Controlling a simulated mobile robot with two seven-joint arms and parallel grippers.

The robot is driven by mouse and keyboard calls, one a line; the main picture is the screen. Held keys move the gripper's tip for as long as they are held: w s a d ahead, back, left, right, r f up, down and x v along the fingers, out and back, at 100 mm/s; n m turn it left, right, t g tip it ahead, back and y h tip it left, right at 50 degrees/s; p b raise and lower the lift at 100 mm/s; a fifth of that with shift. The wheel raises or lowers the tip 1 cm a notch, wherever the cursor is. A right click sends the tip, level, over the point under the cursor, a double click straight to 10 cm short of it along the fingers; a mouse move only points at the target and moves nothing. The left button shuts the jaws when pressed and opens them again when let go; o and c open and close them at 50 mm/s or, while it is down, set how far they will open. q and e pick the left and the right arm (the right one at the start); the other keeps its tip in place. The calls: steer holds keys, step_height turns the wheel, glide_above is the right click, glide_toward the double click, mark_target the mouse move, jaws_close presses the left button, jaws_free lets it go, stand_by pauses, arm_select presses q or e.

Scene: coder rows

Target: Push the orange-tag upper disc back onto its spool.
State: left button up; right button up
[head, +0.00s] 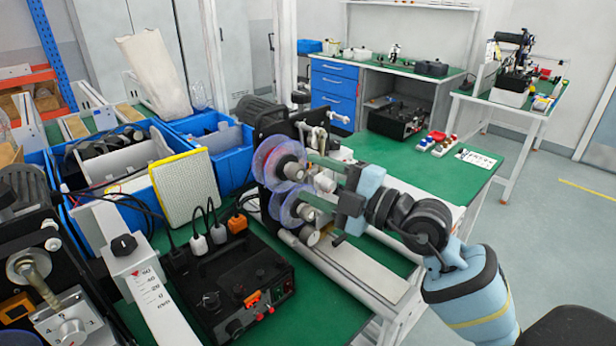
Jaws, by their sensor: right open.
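A coder unit with a black upright plate (272,122) stands on a rail on the green bench. Two clear discs with bluish rims sit on its front, the upper disc (264,158) above the lower disc (279,214). Each has a grey metal hub. I cannot make out an orange tag on either disc, nor whether the upper disc is fully on its spool. My right gripper (308,174) comes in from the right. It is open, its two greenish fingers pointing left at the hubs, one above the other. Contact cannot be told. My left gripper is out of view.
Blue bins (217,160) and a yellow-edged panel (185,188) are to the left. The green bench right of the coder is mostly clear.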

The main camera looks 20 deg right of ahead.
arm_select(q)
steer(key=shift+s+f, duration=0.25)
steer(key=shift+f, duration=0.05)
arm_select(e)
steer(key=v, duration=0.6)
steer(key=shift+a, duration=0.1)
